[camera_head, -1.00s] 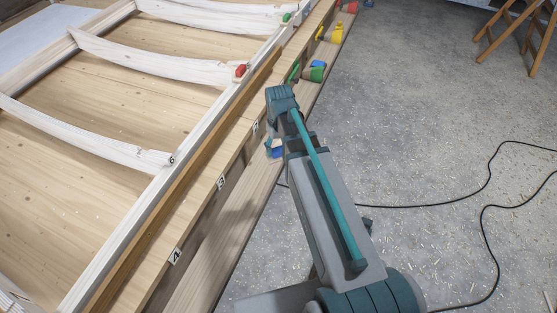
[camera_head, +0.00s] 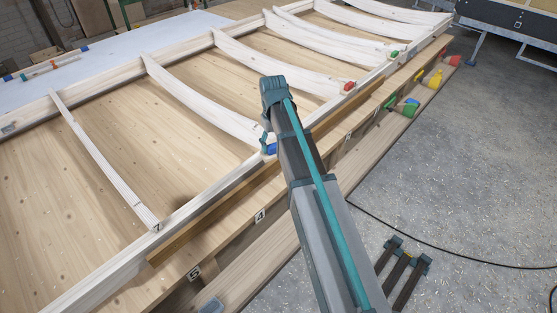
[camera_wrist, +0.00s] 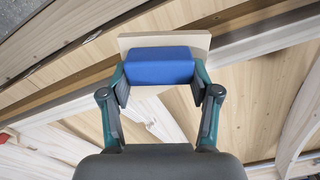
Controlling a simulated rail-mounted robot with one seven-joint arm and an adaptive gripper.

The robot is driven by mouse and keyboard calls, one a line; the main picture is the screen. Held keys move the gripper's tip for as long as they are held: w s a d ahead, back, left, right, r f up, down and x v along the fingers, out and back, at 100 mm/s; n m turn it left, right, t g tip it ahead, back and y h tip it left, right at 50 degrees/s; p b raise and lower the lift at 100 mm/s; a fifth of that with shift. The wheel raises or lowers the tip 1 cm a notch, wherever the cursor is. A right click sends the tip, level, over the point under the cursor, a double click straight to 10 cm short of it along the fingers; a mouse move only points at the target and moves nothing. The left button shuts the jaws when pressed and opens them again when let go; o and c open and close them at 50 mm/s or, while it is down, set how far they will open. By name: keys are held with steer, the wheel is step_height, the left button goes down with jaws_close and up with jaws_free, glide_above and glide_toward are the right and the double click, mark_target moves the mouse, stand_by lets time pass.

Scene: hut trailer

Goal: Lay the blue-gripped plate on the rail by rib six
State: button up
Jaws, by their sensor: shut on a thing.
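My gripper (camera_wrist: 158,88) is shut on the blue grip (camera_wrist: 158,66) of a pale wooden plate (camera_wrist: 196,41). In the head view the blue grip (camera_head: 270,149) shows at my gripper (camera_head: 267,138), by the white rail (camera_head: 190,212) and the lower end of a curved rib (camera_head: 200,98). In the wrist view the plate lies across my line of sight to the pale rail (camera_wrist: 265,40). I cannot tell whether it touches the rail.
A red block (camera_head: 349,86) and a green block (camera_head: 394,54) sit at the ends of farther ribs. Green (camera_head: 409,108), yellow (camera_head: 435,80) and red (camera_head: 455,60) pieces stand along the outer ledge. A dark cable (camera_head: 430,238) lies on the floor.

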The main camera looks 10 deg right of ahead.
steer(key=w+a+r+n+p, duration=0.15)
steer(key=w+n, duration=0.25)
steer(key=w, duration=0.6)
steer(key=shift+f+b, duration=1.65)
steer(key=shift+f, duration=0.35)
steer(key=shift+w, duration=0.1)
steer(key=shift+f, duration=0.2)
steer(key=shift+f, duration=0.65)
steer(key=shift+f+b, duration=0.8)
steer(key=shift+f, duration=1)
steer(key=o, duration=1.4)
steer(key=shift+o, duration=0.2)
